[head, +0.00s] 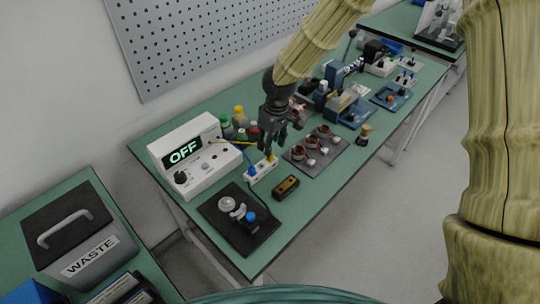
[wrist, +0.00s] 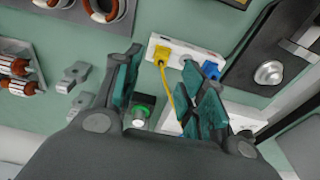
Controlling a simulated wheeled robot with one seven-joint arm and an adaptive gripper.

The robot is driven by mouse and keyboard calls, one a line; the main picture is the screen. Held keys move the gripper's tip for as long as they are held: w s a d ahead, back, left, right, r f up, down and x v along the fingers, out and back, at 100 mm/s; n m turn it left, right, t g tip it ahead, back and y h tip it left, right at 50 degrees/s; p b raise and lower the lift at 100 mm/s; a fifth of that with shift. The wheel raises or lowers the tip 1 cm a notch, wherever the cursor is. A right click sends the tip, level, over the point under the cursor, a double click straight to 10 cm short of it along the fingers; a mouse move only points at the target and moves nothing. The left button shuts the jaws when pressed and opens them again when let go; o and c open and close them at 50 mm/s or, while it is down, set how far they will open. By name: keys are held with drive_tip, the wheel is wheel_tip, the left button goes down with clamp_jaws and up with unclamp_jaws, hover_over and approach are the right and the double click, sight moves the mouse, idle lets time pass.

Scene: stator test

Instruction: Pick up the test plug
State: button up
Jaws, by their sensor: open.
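Two test plugs, one yellow (head: 270,159) and one blue (head: 251,171), stand in a white socket block (head: 262,171) on the green bench. In the wrist view the yellow plug (wrist: 162,53) and the blue plug (wrist: 210,69) show beyond my fingertips, with a yellow lead running back between the fingers. My gripper (head: 269,147) is open and empty, pointing down just above and behind the block. In the wrist view its teal finger pads (wrist: 165,80) are apart, and the right finger partly covers the block near the blue plug.
A white tester (head: 195,155) reading OFF stands left of the block, with several bottles (head: 239,118) behind it. A dark fixture plate (head: 238,222) lies in front and a small dark box (head: 286,187) lies to the right. A tray of stators (head: 316,150) is further right.

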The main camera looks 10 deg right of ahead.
sight(270, 158)
drive_tip(key=shift+w+a+f+p, duration=0.1)
drive_tip(key=shift+f+p, duration=0.3)
drive_tip(key=shift+f, duration=0.9)
drive_tip(key=shift+w+a+f+p, duration=0.1)
drive_tip(key=shift+f+p, duration=0.3)
drive_tip(key=shift+f, duration=0.9)
drive_tip(key=shift+c, duration=0.2)
drive_tip(key=c, duration=0.8)
